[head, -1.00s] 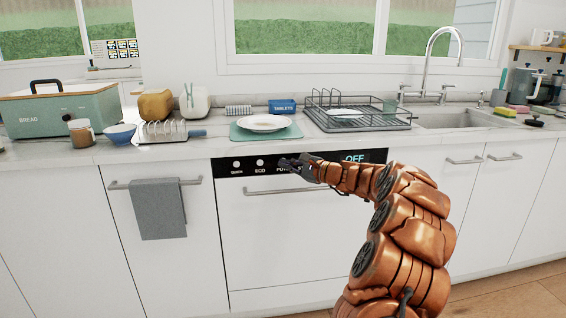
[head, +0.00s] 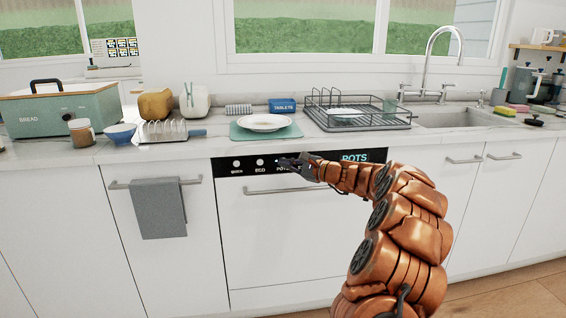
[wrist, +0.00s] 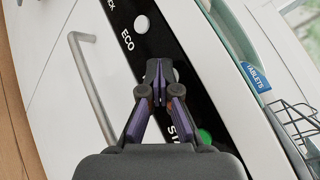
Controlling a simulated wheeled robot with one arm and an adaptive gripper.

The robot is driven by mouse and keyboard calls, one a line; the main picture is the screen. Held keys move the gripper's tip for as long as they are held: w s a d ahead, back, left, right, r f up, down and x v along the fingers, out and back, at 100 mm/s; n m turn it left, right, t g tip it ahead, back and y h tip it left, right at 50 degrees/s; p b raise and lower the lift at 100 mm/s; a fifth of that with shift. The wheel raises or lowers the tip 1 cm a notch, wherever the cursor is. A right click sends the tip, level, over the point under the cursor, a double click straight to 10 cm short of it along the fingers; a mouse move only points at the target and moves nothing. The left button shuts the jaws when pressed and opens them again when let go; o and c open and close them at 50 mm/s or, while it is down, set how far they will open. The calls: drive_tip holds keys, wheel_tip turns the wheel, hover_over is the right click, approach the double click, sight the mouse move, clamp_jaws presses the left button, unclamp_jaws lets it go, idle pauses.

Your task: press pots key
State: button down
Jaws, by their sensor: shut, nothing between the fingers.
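The dishwasher's black control panel (head: 222,168) carries round white quick and ECO keys and, at its right, a display (head: 355,157) reading "POTS". My gripper (head: 282,161) is shut and empty, with its tips at the panel just above the POTS label. The fingers hide the pots key in the head view. In the wrist view the shut fingertips (wrist: 159,66) lie over the panel between the ECO key (wrist: 142,24) and a green key (wrist: 205,136). A pale edge of the pots key (wrist: 176,75) shows beside them. Whether the tips touch it I cannot tell.
The dishwasher's bar handle (head: 285,190) runs below the panel. Above on the counter stand a plate on a green mat (head: 240,133), a blue tablets box (head: 283,106) and a dish rack (head: 390,122). A grey towel (head: 158,208) hangs to the left.

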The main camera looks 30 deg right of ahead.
drive_tip(key=shift+s+a, duration=0.3)
drive_tip(key=shift+s, duration=0.4)
drive_tip(key=shift+s+a+b, duration=0.3)
drive_tip(key=shift+s, duration=0.5)
drive_tip(key=shift+s+a+b, duration=0.25)
drive_tip(key=shift+s+a, duration=0.1)
drive_tip(key=shift+s, duration=0.4)
drive_tip(key=shift+s+a+b, duration=0.3)
drive_tip(key=shift+s, duration=0.5)
